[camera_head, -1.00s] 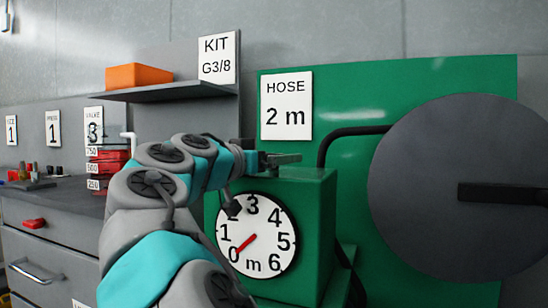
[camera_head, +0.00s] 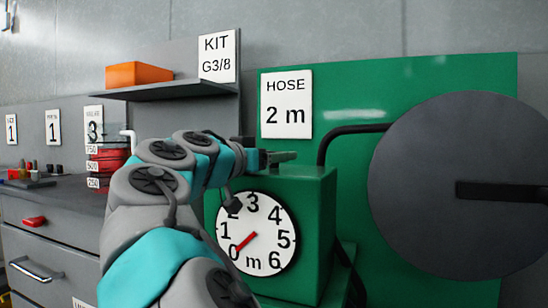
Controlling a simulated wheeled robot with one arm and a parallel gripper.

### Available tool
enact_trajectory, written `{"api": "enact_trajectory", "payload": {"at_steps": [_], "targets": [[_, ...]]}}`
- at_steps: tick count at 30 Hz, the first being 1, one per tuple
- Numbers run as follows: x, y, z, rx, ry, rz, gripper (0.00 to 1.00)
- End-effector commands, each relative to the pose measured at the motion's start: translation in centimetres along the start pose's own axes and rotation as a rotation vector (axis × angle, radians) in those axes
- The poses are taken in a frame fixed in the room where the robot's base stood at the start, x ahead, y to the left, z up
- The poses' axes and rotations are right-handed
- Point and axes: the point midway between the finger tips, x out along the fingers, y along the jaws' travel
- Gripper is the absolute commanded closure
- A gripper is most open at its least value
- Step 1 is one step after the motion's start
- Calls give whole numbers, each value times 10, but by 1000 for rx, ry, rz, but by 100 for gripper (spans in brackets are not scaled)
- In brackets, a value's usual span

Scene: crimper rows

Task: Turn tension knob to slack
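My gripper (camera_head: 282,157) is at the top of the green box (camera_head: 318,215) with the dial, just above its upper face. Its fingers are seen nearly edge-on, so I cannot tell whether they are open or shut. I cannot make out a tension knob; it may be hidden behind my gripper or wrist. The white dial (camera_head: 262,222) on the box front runs from 0 to 6 m. My arm covers part of the dial's left edge.
A large dark reel disc (camera_head: 430,150) with a black crank bar (camera_head: 500,192) stands at the right. A black hose (camera_head: 345,132) runs from it behind the box. A sign (camera_head: 286,105) reads HOSE 2 m. A shelf (camera_head: 165,92) carries an orange box (camera_head: 138,75).

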Motion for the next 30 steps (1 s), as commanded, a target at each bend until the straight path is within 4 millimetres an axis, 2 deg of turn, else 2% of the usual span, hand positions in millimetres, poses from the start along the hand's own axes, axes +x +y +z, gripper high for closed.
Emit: {"api": "enact_trajectory", "payload": {"at_steps": [5,12,24,25,30], "targets": [[0,3,7,2,-1,-93,86],[0,1,4,-1,-2,-230,86],[0,0,1,0,0,-263,86],[0,0,1,0,0,-263,29],[0,0,0,0,1,-263,10]]}}
